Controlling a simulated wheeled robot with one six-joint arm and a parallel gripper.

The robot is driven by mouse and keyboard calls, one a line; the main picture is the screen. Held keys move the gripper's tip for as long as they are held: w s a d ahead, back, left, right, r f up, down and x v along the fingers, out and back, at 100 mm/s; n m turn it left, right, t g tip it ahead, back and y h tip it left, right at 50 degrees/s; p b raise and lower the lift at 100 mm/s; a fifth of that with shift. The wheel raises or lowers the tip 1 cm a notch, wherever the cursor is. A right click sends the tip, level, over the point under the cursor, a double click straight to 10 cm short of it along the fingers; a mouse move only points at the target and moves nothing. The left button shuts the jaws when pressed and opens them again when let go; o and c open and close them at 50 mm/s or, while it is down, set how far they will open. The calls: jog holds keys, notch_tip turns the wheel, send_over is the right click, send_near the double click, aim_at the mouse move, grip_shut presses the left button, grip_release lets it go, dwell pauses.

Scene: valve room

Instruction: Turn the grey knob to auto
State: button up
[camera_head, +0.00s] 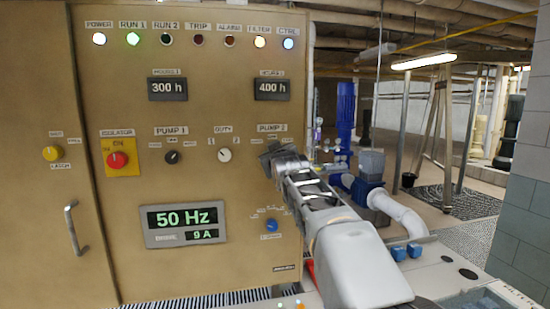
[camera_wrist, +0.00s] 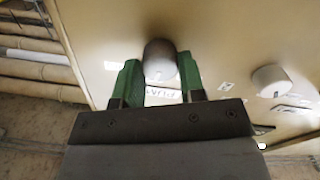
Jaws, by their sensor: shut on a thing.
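The grey knob (camera_wrist: 160,62) sits on the tan control panel (camera_head: 230,110) and shows between the two green fingers of my gripper (camera_wrist: 160,80). The fingers are shut on its sides. In the head view, my gripper (camera_head: 274,156) reaches the panel from the right, just under the PUMP 2 label (camera_head: 272,128), and hides the knob there. A small white label lies partly hidden between the fingers in the wrist view. The position marks around the knob and its pointer cannot be read.
The white DUTY knob (camera_head: 224,155) is left of my gripper; it also shows in the wrist view (camera_wrist: 270,80). The dark PUMP 1 knob (camera_head: 172,157), red isolator (camera_head: 118,160), yellow knob (camera_head: 51,153) and blue knob (camera_head: 271,225) are nearby. A handle (camera_head: 75,228) projects lower left.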

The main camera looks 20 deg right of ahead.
jog(key=shift+m+b, duration=1.85)
jog(key=shift+m, duration=2.05)
jog(key=o, duration=0.9)
jog(key=shift+o, duration=0.2)
jog(key=shift+s, duration=0.1)
jog(key=b+v, duration=0.5)
jog(key=v, duration=0.8)
jog(key=shift+s+r, duration=0.2)
jog(key=shift+s, duration=0.15)
